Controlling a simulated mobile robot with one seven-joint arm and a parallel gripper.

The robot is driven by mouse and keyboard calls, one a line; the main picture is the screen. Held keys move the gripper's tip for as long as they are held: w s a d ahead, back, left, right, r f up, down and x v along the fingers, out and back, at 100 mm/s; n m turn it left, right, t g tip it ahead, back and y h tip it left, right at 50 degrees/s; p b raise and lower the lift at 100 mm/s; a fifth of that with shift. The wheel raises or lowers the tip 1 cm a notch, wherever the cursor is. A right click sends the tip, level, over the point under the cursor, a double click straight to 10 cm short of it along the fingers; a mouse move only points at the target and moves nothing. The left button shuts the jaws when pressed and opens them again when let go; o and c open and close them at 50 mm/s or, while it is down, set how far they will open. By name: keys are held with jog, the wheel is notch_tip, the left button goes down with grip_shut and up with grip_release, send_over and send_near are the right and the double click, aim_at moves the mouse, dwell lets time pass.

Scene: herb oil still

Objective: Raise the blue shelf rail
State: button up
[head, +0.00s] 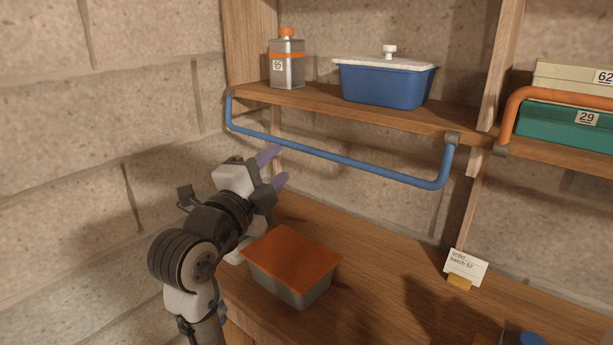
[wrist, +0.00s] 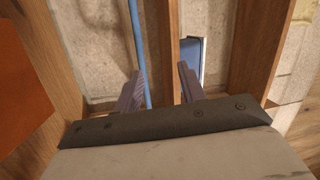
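The blue shelf rail (head: 335,158) is a U-shaped bar fixed at grey end mounts under the left shelf's front edge. It hangs down below the shelf board. My gripper (head: 275,168) is open and empty, its two purple fingers pointing at the rail near its left end, slightly below the bar. In the wrist view the rail (wrist: 133,40) runs as a thin blue bar close to the left finger, within the gap between the fingers (wrist: 160,74). I cannot tell whether a finger touches it.
On the shelf stand an orange-capped bottle (head: 287,65) and a blue tub (head: 383,84) with a white lid. An orange rail (head: 560,92) fronts boxes at right. An orange-lidded bin (head: 290,267) sits below my gripper. A card (head: 465,266) stands on the counter.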

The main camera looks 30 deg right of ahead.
jog(key=s+d+f+m+g+p, duration=0.1)
jog(key=d+m+g, duration=0.3)
jog(key=d, duration=1.1)
jog(key=shift+s+f+p, duration=0.2)
jog(key=shift+f+p, duration=0.35)
jog(key=shift+f, duration=0.15)
